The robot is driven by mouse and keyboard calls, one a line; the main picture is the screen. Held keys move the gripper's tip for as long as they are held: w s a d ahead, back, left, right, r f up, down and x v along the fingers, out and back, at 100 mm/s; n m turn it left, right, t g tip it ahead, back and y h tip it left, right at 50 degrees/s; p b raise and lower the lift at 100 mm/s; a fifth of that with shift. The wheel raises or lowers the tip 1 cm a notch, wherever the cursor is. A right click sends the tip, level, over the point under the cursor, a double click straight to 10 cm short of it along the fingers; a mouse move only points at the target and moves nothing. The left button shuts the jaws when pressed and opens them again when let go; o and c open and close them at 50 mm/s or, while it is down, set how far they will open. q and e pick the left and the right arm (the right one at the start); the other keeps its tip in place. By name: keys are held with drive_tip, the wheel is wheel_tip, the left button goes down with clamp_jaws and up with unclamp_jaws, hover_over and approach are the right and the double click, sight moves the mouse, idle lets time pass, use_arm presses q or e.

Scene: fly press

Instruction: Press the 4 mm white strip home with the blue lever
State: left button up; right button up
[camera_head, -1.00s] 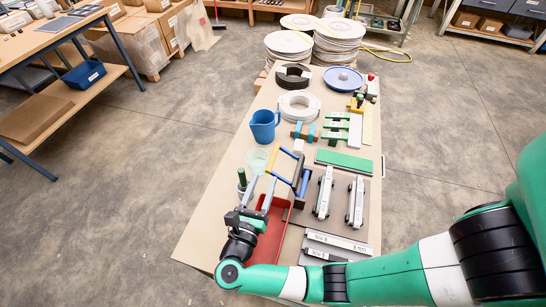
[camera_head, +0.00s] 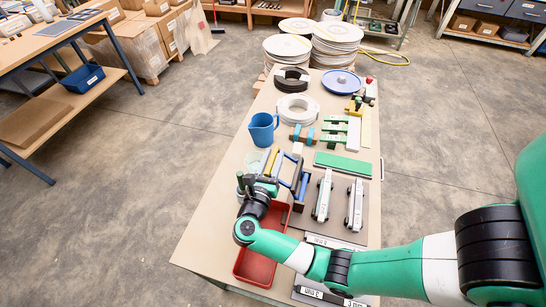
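A press-like tool with a dark body, blue bars and yellow parts (camera_head: 285,167) stands left of the table's middle; I take it to hold the blue lever. My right gripper (camera_head: 269,163) is at its left side, fingers pointing away from me. The fingers look apart, close to the yellow and blue bars; I cannot tell whether they touch. Two grey devices with white tops, one left (camera_head: 323,196) and one right (camera_head: 355,204), stand right of the tool. A white labelled strip (camera_head: 333,243) lies in front of them. Its label is too small to read. My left gripper is not in view.
A red tray (camera_head: 254,268) lies under my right forearm. Dark labelled holders (camera_head: 325,294) are at the near edge. A blue jug (camera_head: 262,128), green block (camera_head: 343,164), white ring (camera_head: 297,107) and blue disc (camera_head: 342,81) stand farther back.

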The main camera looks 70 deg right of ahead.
drive_tip(key=shift+f, duration=0.1)
clamp_jaws()
drive_tip(key=shift+f, duration=0.2)
idle(0.8)
